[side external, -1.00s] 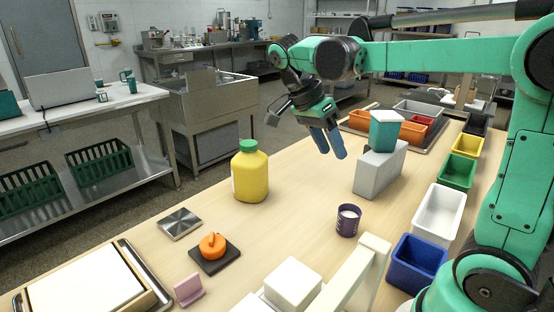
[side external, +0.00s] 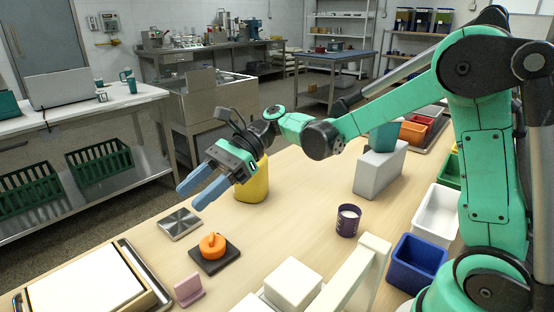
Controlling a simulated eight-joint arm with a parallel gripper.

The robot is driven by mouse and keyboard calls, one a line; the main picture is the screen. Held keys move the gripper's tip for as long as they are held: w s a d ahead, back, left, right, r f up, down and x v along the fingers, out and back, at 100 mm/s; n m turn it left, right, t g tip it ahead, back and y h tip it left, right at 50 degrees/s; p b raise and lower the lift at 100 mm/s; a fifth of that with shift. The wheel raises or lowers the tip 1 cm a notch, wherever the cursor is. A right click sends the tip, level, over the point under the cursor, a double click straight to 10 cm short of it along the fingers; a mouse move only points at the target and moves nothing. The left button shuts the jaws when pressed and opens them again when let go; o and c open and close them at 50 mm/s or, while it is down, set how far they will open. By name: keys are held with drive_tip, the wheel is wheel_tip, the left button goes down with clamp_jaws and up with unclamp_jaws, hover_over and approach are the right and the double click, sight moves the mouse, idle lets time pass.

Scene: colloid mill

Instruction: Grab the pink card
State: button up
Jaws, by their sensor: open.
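The pink card (side external: 189,290) stands on the wooden table near the front left, in a small pink base. My gripper (side external: 192,192) is open and empty, with its two blue fingers apart and pointing down to the left. It is in the air above the table, in front of the yellow bottle (side external: 252,187), which it partly hides. In the picture it is well above the card and apart from it.
A black pad with an orange knob-like object (side external: 212,245) sits just behind the card, and a steel plate (side external: 180,223) lies farther back. A framed white board (side external: 85,285) is left of the card. White blocks (side external: 293,283) stand to the right.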

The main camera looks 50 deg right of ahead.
approach(188, 278)
drive_tip(key=x, duration=0.4)
drive_tip(key=shift+w+a, duration=0.1)
drive_tip(key=shift+a, duration=0.35)
drive_tip(key=shift+x, duration=2.8)
drive_tip(key=shift+f, duration=0.1)
drive_tip(key=shift+d, duration=0.1)
clamp_jaws()
